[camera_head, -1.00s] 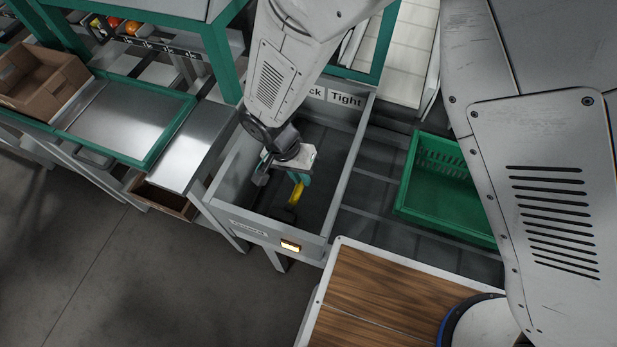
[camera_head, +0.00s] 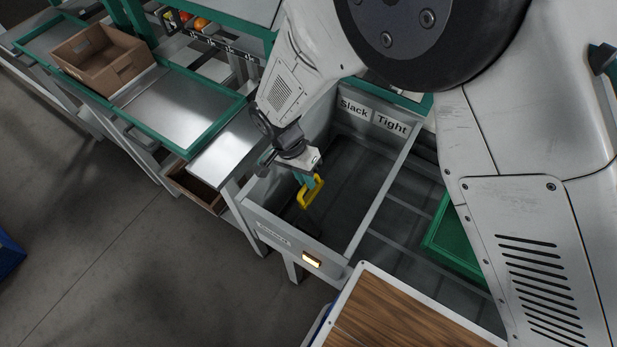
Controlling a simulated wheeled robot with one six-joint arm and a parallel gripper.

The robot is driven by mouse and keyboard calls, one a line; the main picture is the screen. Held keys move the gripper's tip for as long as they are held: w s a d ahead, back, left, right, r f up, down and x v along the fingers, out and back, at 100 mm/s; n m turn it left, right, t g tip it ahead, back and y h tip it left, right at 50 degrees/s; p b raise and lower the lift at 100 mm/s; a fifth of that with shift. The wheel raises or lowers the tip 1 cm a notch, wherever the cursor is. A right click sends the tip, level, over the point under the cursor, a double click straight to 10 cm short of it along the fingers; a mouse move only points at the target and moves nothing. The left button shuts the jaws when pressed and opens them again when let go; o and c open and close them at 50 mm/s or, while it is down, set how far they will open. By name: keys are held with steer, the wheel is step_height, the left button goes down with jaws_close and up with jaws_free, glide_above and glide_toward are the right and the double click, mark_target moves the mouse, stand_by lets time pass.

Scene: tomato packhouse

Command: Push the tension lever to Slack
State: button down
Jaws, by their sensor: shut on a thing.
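A yellow lever handle (camera_head: 304,198), loop-shaped, stands tilted inside a grey open-topped housing (camera_head: 383,203). Labels on the housing's back wall read Slack (camera_head: 354,106) on the left and Tight (camera_head: 391,122) on the right. My gripper (camera_head: 308,179), with teal fingertips, reaches down into the housing from above and is shut on the upper part of the yellow handle. The handle is left of the housing's middle, toward the Slack side. The fingers hide part of the handle, and its lower end is dark and hard to make out.
A metal table with a green rim (camera_head: 186,150) and a cardboard box (camera_head: 104,60) stands left. A green crate (camera_head: 452,243) is right, partly behind my arm. A wooden top (camera_head: 388,318) is near the front.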

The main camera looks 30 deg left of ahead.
stand_by(0.3)
steer(key=c, duration=1.5)
jaws_free()
steer(key=shift+o, duration=0.2)
steer(key=v, duration=0.7)
steer(key=shift+r, duration=0.35)
steer(key=shift+a, duration=0.1)
